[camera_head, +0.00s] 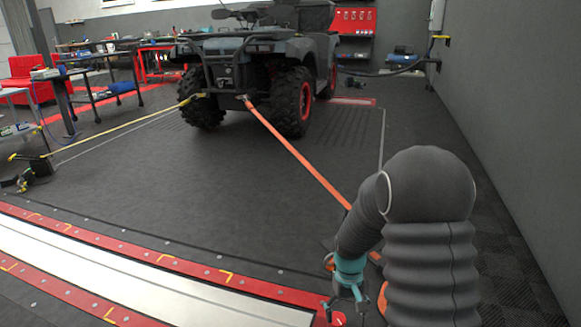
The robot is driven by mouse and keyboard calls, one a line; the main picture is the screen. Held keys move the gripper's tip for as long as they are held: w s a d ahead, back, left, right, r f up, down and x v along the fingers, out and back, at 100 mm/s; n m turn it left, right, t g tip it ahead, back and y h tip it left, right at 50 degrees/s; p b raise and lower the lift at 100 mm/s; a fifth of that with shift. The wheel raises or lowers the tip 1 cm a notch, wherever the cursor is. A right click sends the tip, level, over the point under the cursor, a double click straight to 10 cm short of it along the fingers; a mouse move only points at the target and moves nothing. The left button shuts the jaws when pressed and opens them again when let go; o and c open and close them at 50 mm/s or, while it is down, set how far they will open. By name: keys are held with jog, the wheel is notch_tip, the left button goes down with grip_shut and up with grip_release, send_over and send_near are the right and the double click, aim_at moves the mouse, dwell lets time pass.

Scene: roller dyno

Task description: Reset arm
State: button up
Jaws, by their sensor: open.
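My arm stands in the lower right of the head view, its grey covered links bent over and pointing down. My gripper (347,297) is at its end, teal near the wrist, and hangs low with its fingers downward. It is open, and I see nothing between its fingers. An orange strap (295,152) runs from the front of the quad bike (250,62) down toward my arm and passes behind it. Where the strap ends is partly hidden by my arm.
A yellow strap (125,127) runs from the quad bike to an anchor at the left. A red-edged metal strip (150,287) crosses the floor in front. A grey wall (515,100) stands close on the right. Tables and a red chair (30,75) are at the back left. The middle floor is clear.

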jog(key=s+r+t+p, duration=0.2)
jog(key=s+r, duration=0.5)
jog(key=r, duration=0.4)
jog(key=s+r+m+t+p, duration=0.1)
jog(key=s+r+t+p, duration=0.1)
jog(key=s+r, duration=0.5)
jog(key=s+r+m+t+p, duration=0.1)
jog(key=s+r+t+p, duration=0.2)
jog(key=s+r, duration=0.4)
notch_tip(320, 180, up, 10)
jog(key=shift+d+f, duration=0.15)
jog(key=shift+f, duration=0.1)
